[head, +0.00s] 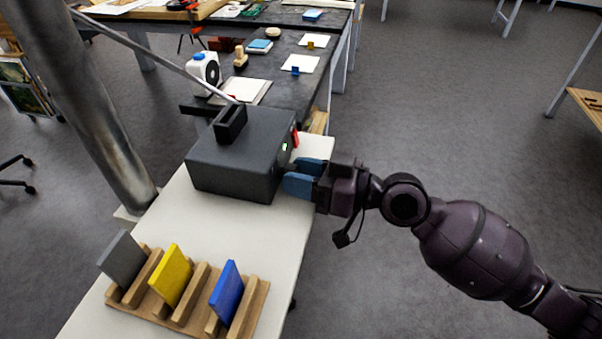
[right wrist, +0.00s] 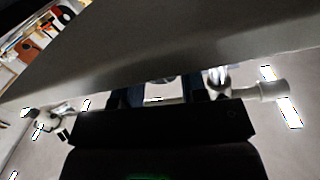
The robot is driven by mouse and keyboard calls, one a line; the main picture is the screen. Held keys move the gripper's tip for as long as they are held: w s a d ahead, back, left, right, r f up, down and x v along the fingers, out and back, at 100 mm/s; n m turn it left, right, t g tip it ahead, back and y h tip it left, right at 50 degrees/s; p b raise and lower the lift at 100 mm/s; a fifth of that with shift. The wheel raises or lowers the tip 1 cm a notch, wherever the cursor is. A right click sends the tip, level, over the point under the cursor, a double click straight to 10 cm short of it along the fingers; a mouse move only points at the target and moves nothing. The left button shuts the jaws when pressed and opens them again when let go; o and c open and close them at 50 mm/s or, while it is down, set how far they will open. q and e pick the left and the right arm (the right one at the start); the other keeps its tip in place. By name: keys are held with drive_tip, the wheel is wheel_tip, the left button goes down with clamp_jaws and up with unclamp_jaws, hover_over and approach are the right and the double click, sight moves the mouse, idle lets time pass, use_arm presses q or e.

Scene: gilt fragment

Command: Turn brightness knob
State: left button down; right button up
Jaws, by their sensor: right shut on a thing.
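A dark grey box (head: 232,165) stands on the white table, with a small green light (head: 285,147) and a red part (head: 295,138) on its right side. My right gripper (head: 291,173) reaches in from the right, its blue fingers against that side of the box, shut on the brightness knob. The fingers and the box's edge hide the knob in the head view. In the right wrist view the dark fingers (right wrist: 158,92) point at the box's dark face (right wrist: 170,50); the knob is not clear there. My left gripper is not in view.
A wooden rack (head: 168,318) at the front of the white table (head: 215,232) holds a grey, a yellow (head: 172,274) and a blue plate (head: 227,292). A metal post (head: 95,110) stands at the left. A dark bench (head: 285,90) with small items lies behind.

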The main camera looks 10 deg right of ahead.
idle(0.3)
drive_tip(key=o, duration=0.9)
drive_tip(key=shift+d, duration=0.1)
use_arm(q)
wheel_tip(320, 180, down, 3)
drive_tip(key=b, duration=0.4)
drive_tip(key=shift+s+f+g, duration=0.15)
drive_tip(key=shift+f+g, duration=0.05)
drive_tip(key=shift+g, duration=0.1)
use_arm(e)
drive_tip(key=v, duration=1)
drive_tip(key=shift+s+d, duration=0.2)
drive_tip(key=shift+d, duration=0.05)
